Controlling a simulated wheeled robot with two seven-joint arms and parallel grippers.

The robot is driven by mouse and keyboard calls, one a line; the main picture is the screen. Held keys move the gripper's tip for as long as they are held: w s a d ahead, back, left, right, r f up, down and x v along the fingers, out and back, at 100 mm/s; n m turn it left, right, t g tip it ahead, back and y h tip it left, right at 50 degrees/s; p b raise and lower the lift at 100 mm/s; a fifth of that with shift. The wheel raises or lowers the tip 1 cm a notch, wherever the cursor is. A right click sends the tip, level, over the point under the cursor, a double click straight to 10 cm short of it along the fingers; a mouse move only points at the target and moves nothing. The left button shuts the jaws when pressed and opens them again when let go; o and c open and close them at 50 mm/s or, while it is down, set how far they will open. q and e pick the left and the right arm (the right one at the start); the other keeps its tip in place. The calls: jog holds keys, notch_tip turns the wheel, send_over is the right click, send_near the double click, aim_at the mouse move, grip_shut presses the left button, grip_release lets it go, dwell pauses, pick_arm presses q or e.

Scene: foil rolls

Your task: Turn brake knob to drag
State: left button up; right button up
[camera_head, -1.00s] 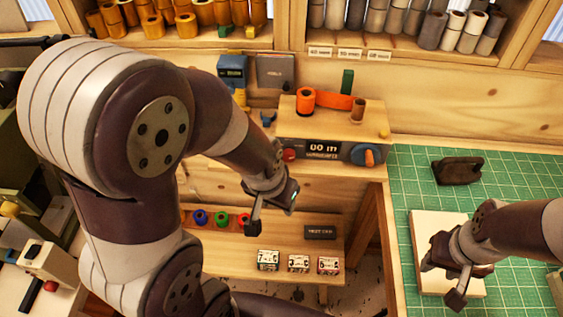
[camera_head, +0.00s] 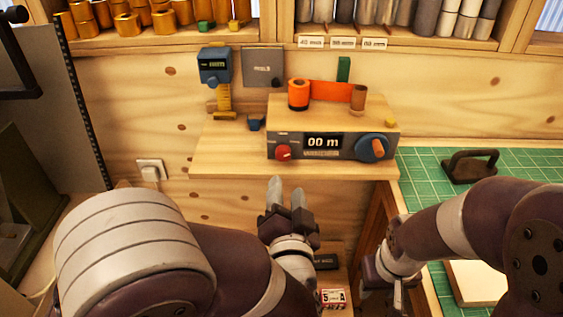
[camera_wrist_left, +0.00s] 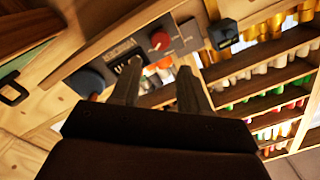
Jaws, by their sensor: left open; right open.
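A winder box with a display reading 00 m (camera_head: 322,142) sits on the wooden shelf. It has a small red knob (camera_head: 283,153) at its left and a larger blue dial (camera_head: 371,148) with an orange handle at its right. I cannot read which one is marked brake. My left gripper (camera_head: 287,184) is open and empty, below and in front of the box, fingers pointing toward it. In the left wrist view, the red knob (camera_wrist_left: 160,41) shows beyond the open fingers (camera_wrist_left: 158,78), and the blue dial (camera_wrist_left: 84,84) lies to their left. My right gripper (camera_head: 383,296) is open, low at the bottom, partly cut off.
An orange roll (camera_head: 299,95) and a brown roll (camera_head: 358,97) stand on the box, with orange foil between them. A blue gauge (camera_head: 215,67) stands at the left. A dark-handled tool (camera_head: 469,166) rests on the green mat (camera_head: 425,176).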

aim_at(284, 156)
pick_arm(q)
jog(key=w, duration=1)
jog(key=shift+w+a, duration=0.1)
jog(key=shift+a, duration=0.15)
jog(key=c, duration=0.8)
